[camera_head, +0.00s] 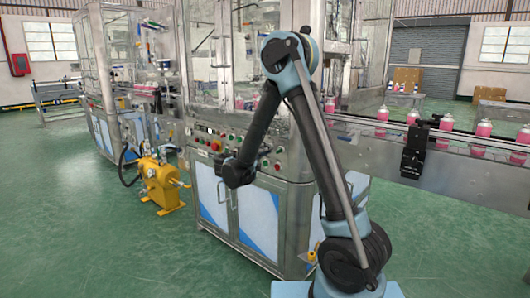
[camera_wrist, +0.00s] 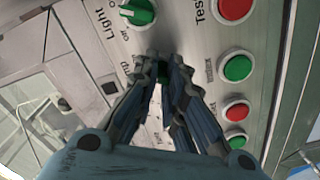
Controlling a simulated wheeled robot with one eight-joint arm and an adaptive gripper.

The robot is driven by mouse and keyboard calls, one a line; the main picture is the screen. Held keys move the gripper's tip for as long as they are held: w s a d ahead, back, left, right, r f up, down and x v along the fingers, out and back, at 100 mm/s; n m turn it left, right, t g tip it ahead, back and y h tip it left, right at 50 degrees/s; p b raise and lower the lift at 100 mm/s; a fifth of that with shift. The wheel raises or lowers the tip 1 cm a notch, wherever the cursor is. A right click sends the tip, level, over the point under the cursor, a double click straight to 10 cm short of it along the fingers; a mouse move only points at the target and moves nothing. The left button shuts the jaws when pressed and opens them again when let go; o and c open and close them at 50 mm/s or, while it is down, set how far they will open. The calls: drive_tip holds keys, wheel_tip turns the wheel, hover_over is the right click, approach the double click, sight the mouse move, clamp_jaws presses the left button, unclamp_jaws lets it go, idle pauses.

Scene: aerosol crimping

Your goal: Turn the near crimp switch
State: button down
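The control panel (camera_head: 205,137) is on the front of the steel crimping machine, and my gripper (camera_head: 232,175) reaches its lower right part in the head view. In the wrist view my gripper (camera_wrist: 164,66) points at the panel, its two fingers close together. A bit of a green knob (camera_wrist: 163,76) shows between the fingertips, and the fingers appear shut on it. Most of this knob is hidden, so its angle cannot be told. The label beside it (camera_wrist: 122,72) is partly covered and ends in "mp". A green switch marked Light (camera_wrist: 137,12) sits above it, clear of the fingers.
A red Test button (camera_wrist: 235,9), a green button (camera_wrist: 237,68), a red button (camera_wrist: 237,109) and another green button (camera_wrist: 236,138) lie right of the fingers. A conveyor with pink cans (camera_head: 483,129) runs at the right. A yellow pump (camera_head: 162,183) stands on the floor at left.

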idle(0.4)
drive_tip(key=n, duration=1.2)
drive_tip(key=shift+a+f, duration=0.1)
idle(0.5)
